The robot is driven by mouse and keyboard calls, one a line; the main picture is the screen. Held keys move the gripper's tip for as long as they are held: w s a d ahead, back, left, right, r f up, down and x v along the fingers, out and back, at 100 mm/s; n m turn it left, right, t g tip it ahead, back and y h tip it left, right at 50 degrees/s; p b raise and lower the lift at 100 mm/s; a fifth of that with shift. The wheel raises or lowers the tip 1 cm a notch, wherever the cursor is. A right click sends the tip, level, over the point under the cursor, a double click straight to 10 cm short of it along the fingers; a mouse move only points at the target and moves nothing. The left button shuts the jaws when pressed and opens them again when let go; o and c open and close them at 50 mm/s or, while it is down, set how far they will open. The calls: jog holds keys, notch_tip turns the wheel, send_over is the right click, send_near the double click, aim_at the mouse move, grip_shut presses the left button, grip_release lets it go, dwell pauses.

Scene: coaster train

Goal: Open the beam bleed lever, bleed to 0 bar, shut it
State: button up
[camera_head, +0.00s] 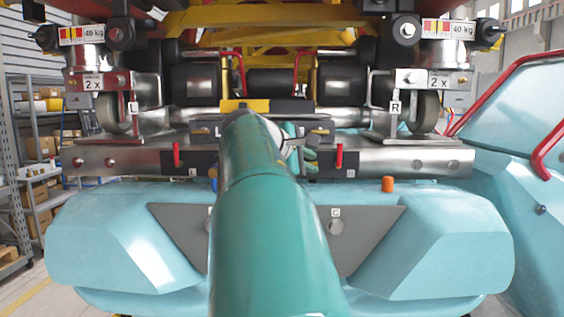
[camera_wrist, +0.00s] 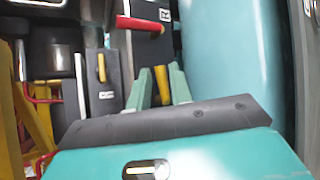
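In the wrist view, the two green fingers of my gripper (camera_wrist: 161,72) stand on either side of a yellow lever (camera_wrist: 162,86). The yellow shows across the gap; whether the fingers press on it I cannot tell. My arm hides that lever in the head view, where my gripper (camera_head: 298,147) is partly visible at the steel beam (camera_head: 420,160). A second yellow lever (camera_wrist: 101,67) lies on a labelled dark plate nearby; it also shows in the head view (camera_head: 320,131). No pressure gauge is readable.
Red levers sit on dark blocks at the beam's left (camera_head: 177,155) and right (camera_head: 339,155); the right one is close to my gripper in the wrist view (camera_wrist: 137,24). An orange cap (camera_head: 388,184) stands on the turquoise car body (camera_head: 440,240) below the beam.

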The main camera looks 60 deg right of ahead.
jog(key=shift+d+f, duration=0.1)
jog(key=shift+d, duration=0.15)
jog(key=shift+c, duration=0.2)
grip_shut()
jog(key=shift+s, duration=0.1)
jog(key=shift+f+m+t+y, duration=0.15)
jog(key=shift+m+t+y, duration=0.15)
jog(key=shift+t, duration=0.1)
jog(key=shift+o, duration=0.2)
grip_release()
